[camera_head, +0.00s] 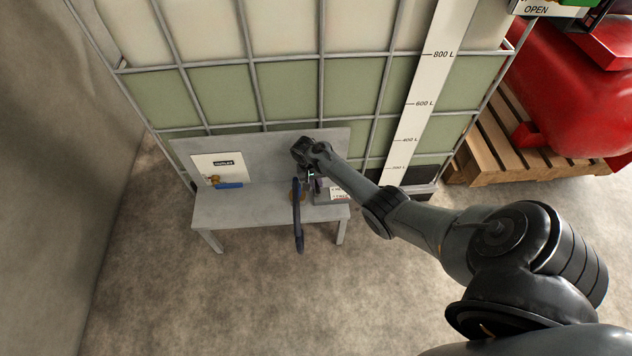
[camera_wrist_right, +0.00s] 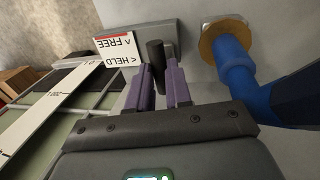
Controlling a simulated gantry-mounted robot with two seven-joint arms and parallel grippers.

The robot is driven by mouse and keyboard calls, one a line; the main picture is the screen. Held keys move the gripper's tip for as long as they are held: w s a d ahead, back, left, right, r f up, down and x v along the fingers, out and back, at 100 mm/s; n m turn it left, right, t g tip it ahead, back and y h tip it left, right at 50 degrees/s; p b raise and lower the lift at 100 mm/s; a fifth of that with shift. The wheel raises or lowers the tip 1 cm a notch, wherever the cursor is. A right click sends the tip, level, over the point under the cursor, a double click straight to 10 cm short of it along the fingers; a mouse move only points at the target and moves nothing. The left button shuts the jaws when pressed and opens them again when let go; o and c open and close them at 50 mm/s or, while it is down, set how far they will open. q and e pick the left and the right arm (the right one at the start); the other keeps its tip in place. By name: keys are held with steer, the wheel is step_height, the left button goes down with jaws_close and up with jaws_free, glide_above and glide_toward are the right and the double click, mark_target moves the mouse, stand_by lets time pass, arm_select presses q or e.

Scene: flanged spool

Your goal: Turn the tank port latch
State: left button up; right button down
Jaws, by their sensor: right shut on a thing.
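My right gripper (camera_head: 312,178) is at the bench at the foot of the tank (camera_head: 290,95). In the right wrist view the purple fingers (camera_wrist_right: 159,80) are shut on the dark upright post of the latch (camera_wrist_right: 155,52), which stands between them. In the head view the gripper hides most of the latch. A blue pipe (camera_wrist_right: 236,70) with a brass-coloured flange (camera_wrist_right: 213,42) is beside the fingers. My left gripper is not in view.
A grey bench (camera_head: 240,208) with a back panel stands before the tank. A brass valve with a blue handle (camera_head: 229,185) is at its left. The dark blue pipe (camera_head: 298,228) sticks out past the front edge. A wooden pallet (camera_head: 490,150) is at the right.

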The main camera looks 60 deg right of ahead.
steer(key=shift+r+n+p, duration=0.2)
steer(key=shift+n+p, duration=0.7)
steer(key=shift+p, duration=0.05)
steer(key=shift+s+n+t+h+p, duration=0.1)
steer(key=shift+n+t+h+p, duration=0.2)
steer(key=shift+n+p, duration=0.8)
steer(key=n+p, duration=0.1)
steer(key=n, duration=0.2)
steer(key=n+t+p, duration=0.1)
steer(key=n, duration=0.1)
steer(key=shift+s+f+n+p, duration=0.1)
steer(key=shift+s+n+p, duration=0.05)
steer(key=shift+n+p, duration=0.15)
steer(key=n+p, duration=0.1)
steer(key=n, duration=0.3)
steer(key=shift+a+n+t, duration=0.1)
steer(key=shift+n+t, duration=0.2)
steer(key=shift+t, duration=0.1)
steer(key=shift+s+f+n+t, duration=0.1)
steer(key=shift+n+t, duration=0.2)
steer(key=shift+n, duration=1.7)
